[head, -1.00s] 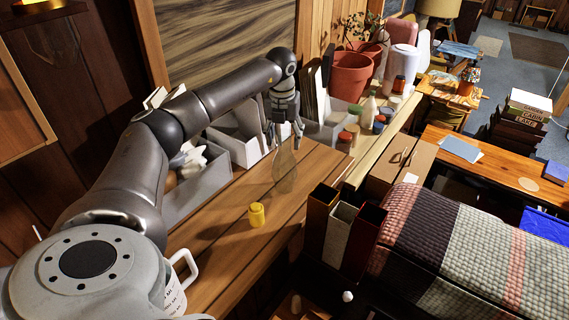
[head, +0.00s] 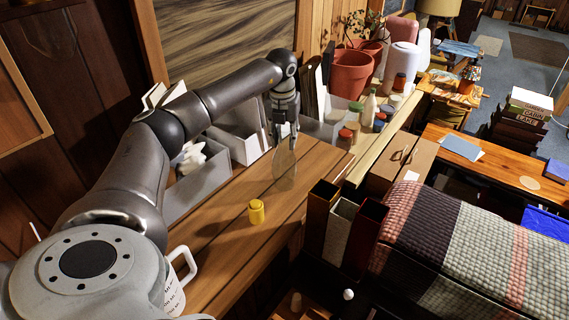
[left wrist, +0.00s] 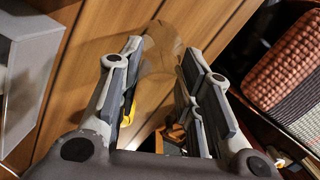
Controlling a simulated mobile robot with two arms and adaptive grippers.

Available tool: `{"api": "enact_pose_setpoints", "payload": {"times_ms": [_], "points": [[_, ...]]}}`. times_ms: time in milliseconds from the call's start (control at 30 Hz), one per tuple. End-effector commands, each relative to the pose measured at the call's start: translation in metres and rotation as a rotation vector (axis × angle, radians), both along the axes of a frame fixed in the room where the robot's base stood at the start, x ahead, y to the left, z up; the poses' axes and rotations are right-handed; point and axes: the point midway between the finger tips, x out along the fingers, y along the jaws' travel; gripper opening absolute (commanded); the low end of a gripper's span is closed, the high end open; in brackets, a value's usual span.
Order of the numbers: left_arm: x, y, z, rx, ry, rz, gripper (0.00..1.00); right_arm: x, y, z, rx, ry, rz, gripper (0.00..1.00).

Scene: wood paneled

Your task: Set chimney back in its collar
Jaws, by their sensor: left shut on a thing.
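The clear glass chimney (head: 284,166) is upright over the wooden counter, faint against the planks. My left gripper (head: 286,134) is above it, shut on its upper part. In the left wrist view the chimney shows as a faint see-through shape (left wrist: 160,50) between the two fingers (left wrist: 160,75). I cannot tell whether its lower end touches the counter. A small yellow capped object (head: 256,211) stands on the counter nearer to me. I cannot make out a collar for certain. My right gripper is not in view.
Grey bins (head: 203,183) line the counter's back side. Jars and bottles (head: 368,117) and terracotta pots (head: 351,74) stand beyond the chimney. A white mug (head: 181,268) is near my arm. Tall narrow boxes (head: 343,225) and a woven blanket (head: 465,250) lie to the right.

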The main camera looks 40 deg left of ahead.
Motion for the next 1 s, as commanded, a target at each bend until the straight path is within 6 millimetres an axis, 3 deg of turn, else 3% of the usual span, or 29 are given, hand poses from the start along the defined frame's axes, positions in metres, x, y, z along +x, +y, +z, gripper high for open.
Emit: {"api": "enact_pose_setpoints", "payload": {"times_ms": [500, 1000], "points": [[0.0, 0.0, 0.04, 0.0, -0.001, 0.0, 0.03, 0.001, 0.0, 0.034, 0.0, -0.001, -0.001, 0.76], [0.0, 0.0, 0.04, 0.0, -0.001, 0.0, 0.03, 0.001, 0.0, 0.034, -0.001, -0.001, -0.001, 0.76]]}}
